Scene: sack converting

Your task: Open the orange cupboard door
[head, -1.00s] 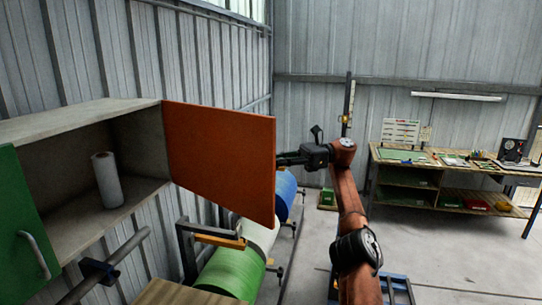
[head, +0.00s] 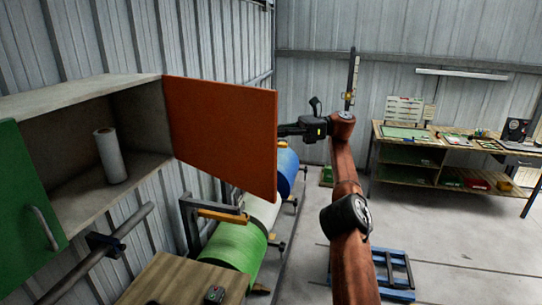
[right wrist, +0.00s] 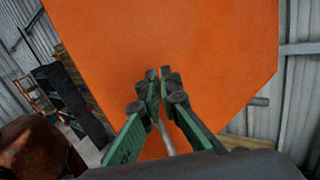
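The orange cupboard door (head: 222,135) stands swung wide open, out from the right end of the grey cupboard (head: 88,91), whose inside shows. Its outer face fills much of the right wrist view (right wrist: 210,50). My right gripper (head: 283,131) is at the door's free edge, partly hidden behind it in the head view. In the right wrist view the fingers of my right gripper (right wrist: 159,78) are drawn close together against the orange face. A thin grey handle (right wrist: 167,138) shows between them, and they appear closed on it. My left gripper is not in view.
A paper roll (head: 110,155) stands inside the cupboard. The green door (head: 28,190) with a grey handle is at the left. Green, white and blue rolls (head: 236,246) lie below the orange door. A workbench (head: 405,152) stands at the far right. Floor between is mostly clear.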

